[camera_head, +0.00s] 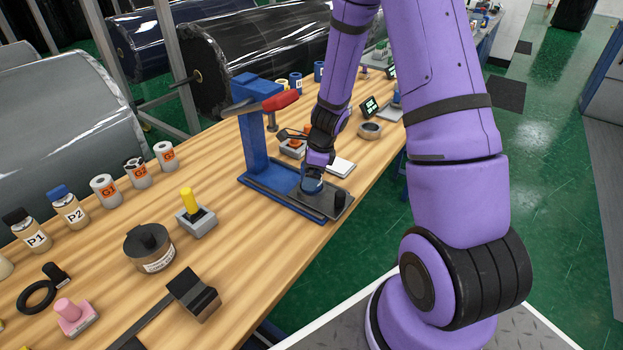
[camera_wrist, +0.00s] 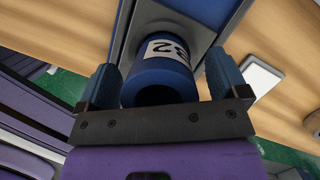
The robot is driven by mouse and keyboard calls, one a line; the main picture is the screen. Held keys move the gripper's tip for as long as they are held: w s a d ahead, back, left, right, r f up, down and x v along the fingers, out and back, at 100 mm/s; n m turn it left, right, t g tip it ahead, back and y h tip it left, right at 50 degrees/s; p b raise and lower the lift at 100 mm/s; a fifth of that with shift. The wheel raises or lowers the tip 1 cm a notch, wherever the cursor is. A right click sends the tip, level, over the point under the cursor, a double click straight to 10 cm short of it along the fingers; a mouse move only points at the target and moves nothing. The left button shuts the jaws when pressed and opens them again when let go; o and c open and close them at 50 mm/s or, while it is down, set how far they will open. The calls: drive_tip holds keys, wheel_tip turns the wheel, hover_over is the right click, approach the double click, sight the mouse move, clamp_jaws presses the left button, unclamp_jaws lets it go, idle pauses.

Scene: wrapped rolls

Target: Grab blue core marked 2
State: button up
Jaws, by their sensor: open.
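The blue core (camera_wrist: 155,76) carries a white label that ends in a 2. In the wrist view it sits between the two blue fingers of my gripper (camera_wrist: 163,78), and its dark open end faces the camera. The fingers are open, one on each side of it, with a visible gap at the right; I cannot tell whether the left finger touches. In the head view my gripper (camera_head: 314,170) points down over the base of a blue press (camera_head: 255,140). The core (camera_head: 312,186) shows as a small blue piece at the gripper, on the press's dark base plate.
A white pad (camera_head: 342,167) lies behind.

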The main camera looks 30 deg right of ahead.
drive_tip(key=shift+f, duration=0.2)
drive_tip(key=c, duration=1.1)
drive_tip(key=shift+o, duration=0.2)
drive_tip(key=shift+r, duration=0.15)
